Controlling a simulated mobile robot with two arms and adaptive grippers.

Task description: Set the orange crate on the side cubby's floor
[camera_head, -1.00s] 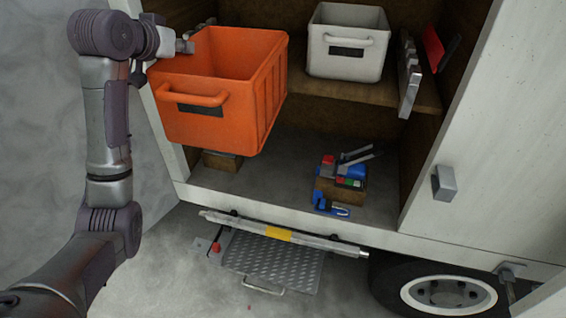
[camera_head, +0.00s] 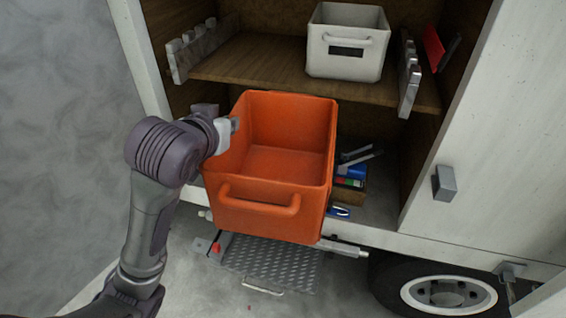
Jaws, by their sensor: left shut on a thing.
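The orange crate (camera_head: 268,215) is empty and roughly upright, held in the air in front of the side cubby's opening. My left gripper (camera_head: 230,128) is shut on the crate's left side wall near its rim. The cubby's floor (camera_head: 378,208) shows only to the right of the crate; the crate hides the rest. My right gripper is not in view.
A small box with tools (camera_head: 352,175) stands on the cubby floor, partly behind the crate. A white crate (camera_head: 345,62) sits on the shelf (camera_head: 280,72) above. A folding step (camera_head: 275,262) and a wheel (camera_head: 448,294) are below. The right door panel (camera_head: 500,150) flanks the opening.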

